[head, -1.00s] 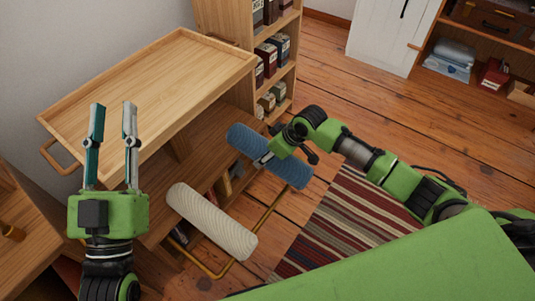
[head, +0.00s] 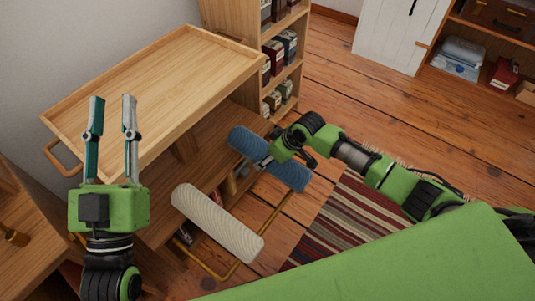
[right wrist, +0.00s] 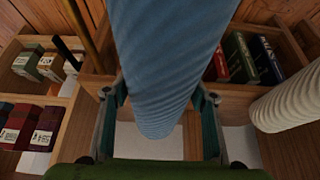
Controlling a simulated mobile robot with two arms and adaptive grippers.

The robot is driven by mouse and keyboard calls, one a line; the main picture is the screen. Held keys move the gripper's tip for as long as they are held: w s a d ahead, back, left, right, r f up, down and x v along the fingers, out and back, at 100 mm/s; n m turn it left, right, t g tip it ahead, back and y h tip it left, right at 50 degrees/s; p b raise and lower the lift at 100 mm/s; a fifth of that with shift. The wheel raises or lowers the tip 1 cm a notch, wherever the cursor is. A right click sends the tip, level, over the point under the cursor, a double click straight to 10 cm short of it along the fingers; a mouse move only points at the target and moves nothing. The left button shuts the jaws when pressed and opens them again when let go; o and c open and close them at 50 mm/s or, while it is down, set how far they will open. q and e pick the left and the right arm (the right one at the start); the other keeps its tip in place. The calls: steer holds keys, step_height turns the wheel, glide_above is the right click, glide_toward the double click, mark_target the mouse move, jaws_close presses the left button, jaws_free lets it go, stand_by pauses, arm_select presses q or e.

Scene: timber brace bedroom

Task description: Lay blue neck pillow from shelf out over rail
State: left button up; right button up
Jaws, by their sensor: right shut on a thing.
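The blue neck pillow (head: 286,175) is a ribbed roll. My right gripper (head: 266,161) is shut around its middle, and its two fingers (right wrist: 160,105) flank the roll in the right wrist view. The roll slants over the front of the wooden shelf unit, its lower right end near the brass rail (head: 268,222). I cannot tell whether it touches the rail. A cream roll (head: 217,222) lies across the rail's left part and the shelf front. My left gripper (head: 112,115) is open and empty, before the tray top (head: 150,85).
The wooden tray top has raised edges and a side handle (head: 62,158). A bookcase (head: 240,50) with boxes stands behind. Books (right wrist: 250,58) sit on the shelf below the roll. A striped rug (head: 345,222) and open plank floor lie to the right.

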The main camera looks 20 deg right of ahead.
steer(key=o, duration=1.2)
steer(key=v, duration=1.2)
